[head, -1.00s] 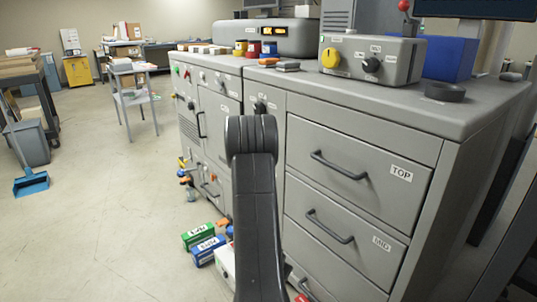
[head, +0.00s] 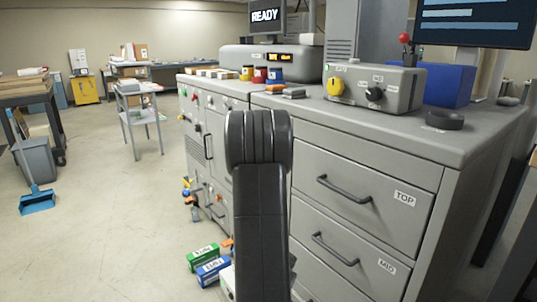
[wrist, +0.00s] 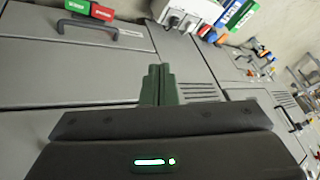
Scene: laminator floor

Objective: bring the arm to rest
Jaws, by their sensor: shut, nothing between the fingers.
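My arm stands upright in the middle of the head view, in front of the grey drawer cabinet (head: 375,160). Its dark elbow shows at the top; the gripper itself is hidden in that view. In the wrist view my gripper (wrist: 158,84) is shut, its two dark fingers together and empty. It points over the grey cabinet fronts (wrist: 60,65), which appear sideways. A cabinet handle (wrist: 88,28) lies beyond the fingers to the left. I see no contact between the fingers and anything.
Green (head: 203,256) and blue (head: 212,270) boxes lie on the floor by the cabinet. A control box (head: 375,87) with a yellow knob and a black ring (head: 445,120) sit on top. A blue dustpan (head: 37,202) lies left.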

